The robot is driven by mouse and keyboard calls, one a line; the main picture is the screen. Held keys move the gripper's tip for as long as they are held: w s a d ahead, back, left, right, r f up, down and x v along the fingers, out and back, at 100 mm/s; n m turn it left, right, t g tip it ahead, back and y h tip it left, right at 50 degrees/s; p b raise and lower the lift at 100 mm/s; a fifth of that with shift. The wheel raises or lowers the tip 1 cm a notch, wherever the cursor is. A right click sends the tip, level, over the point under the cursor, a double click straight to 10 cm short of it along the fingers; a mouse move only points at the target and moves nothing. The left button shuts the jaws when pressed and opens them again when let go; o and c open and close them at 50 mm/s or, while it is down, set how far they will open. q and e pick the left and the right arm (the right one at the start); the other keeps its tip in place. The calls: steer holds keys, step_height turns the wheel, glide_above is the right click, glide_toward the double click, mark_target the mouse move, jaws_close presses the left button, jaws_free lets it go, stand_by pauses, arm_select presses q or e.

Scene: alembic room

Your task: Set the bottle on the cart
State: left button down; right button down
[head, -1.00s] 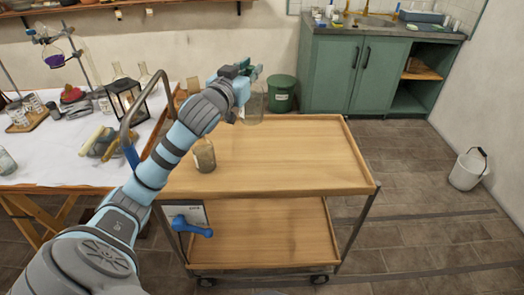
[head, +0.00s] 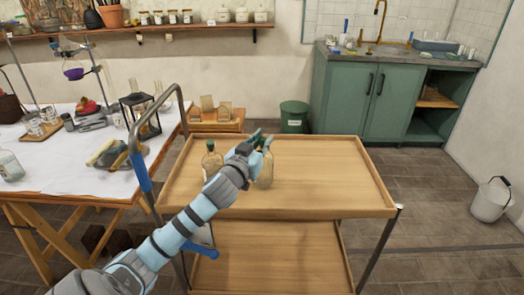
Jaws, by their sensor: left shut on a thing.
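My left gripper (head: 262,142) is shut on the neck of a clear glass bottle (head: 265,172), which hangs upright below the fingers. The bottle is over the top shelf of the wooden cart (head: 325,185), left of its middle. I cannot tell whether its base touches the shelf. A second glass bottle (head: 212,160) with a dark cap stands on the cart's top to the left of the gripper, partly hidden by my arm. My right gripper is not in view.
The right half of the cart's top is clear inside its raised rim. The cart's metal handle (head: 150,120) rises at the left. A cluttered white-covered table (head: 60,170) stands left, with a lantern (head: 137,112) near its edge. A green bin (head: 294,116) stands behind the cart.

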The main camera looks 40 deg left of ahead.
arm_select(q)
steer(key=shift+f, duration=0.7)
steer(key=c, duration=1.9)
jaws_free()
steer(key=o, duration=0.4)
steer(key=shift+o, duration=0.2)
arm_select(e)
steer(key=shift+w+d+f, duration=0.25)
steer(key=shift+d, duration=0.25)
arm_select(q)
steer(key=shift+r, duration=0.1)
